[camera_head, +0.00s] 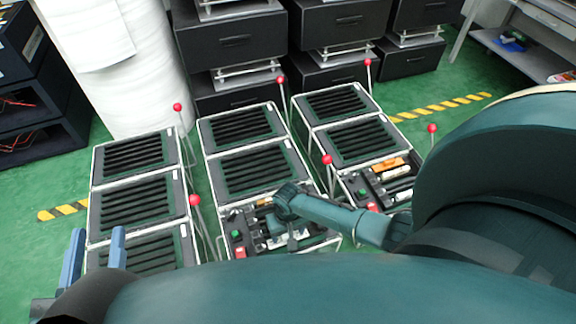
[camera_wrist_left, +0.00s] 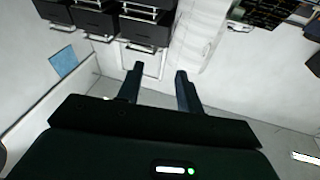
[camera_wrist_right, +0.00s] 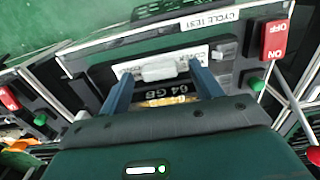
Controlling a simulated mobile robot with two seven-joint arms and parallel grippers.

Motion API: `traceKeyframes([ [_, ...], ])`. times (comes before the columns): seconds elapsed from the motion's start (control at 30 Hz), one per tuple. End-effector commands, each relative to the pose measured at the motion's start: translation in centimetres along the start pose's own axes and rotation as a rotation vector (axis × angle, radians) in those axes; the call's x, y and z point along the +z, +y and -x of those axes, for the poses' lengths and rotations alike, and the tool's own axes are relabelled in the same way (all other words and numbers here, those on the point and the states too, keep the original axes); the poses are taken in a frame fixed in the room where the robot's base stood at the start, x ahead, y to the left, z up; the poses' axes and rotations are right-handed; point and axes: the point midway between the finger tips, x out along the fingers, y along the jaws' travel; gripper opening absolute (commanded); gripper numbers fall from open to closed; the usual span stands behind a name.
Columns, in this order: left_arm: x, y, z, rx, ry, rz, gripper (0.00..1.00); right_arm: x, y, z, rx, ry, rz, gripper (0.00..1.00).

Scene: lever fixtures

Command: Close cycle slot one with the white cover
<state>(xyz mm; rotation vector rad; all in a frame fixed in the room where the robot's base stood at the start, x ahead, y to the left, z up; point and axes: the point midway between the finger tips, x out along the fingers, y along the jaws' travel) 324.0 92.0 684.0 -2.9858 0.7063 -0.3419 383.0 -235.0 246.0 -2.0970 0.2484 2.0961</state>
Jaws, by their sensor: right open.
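In the right wrist view, the cycle test unit (camera_wrist_right: 190,28) carries a "CYCLE TEST" label. A pale, light-grey to white block (camera_wrist_right: 158,70), which looks like the white cover, lies between the fingertips of my right gripper (camera_wrist_right: 163,82). Below it is a dark module marked "64 GB" (camera_wrist_right: 172,92) with a gold strip. In the head view my right gripper (camera_head: 280,232) is low over the front of the middle unit and hides part of it. It is open; I cannot tell whether it touches the block.
Beside the slot are a red OFF switch (camera_wrist_right: 273,40) and a green button (camera_wrist_right: 255,83). Red-knobbed levers (camera_head: 327,160) stand up beside the units. The right-hand unit (camera_head: 385,180) has an orange part in its open front. Black drawer cabinets (camera_head: 235,40) stand behind.

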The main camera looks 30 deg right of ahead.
Motion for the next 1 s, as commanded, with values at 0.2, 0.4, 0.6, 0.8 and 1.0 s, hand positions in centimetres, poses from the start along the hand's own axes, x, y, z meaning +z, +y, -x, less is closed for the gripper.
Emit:
traceKeyframes([
  [0.2, -0.9, -0.4, 0.1, -0.010, -0.025, -0.052, 0.36, -0.1, 0.0, 3.8, -0.001, 0.003, 0.000, 0.64],
  [0.4, -0.5, -0.7, 0.7, -0.018, -0.085, -0.118, 0.36, 0.0, 0.0, 8.5, -0.001, 0.003, 0.000, 0.64],
  [0.6, -0.2, -1.6, 0.8, -0.048, -0.216, -0.081, 0.36, 0.0, 0.0, 11.8, 0.000, 0.001, 0.000, 0.64],
  [0.8, 0.1, -1.9, 1.0, -0.057, -0.280, -0.059, 0.36, 0.0, 0.0, 13.1, 0.001, 0.000, 0.000, 0.64],
  [1.0, 0.3, -1.9, 1.0, -0.057, -0.288, -0.056, 0.36, 0.0, 0.0, 13.2, 0.000, 0.000, 0.000, 0.64],
])
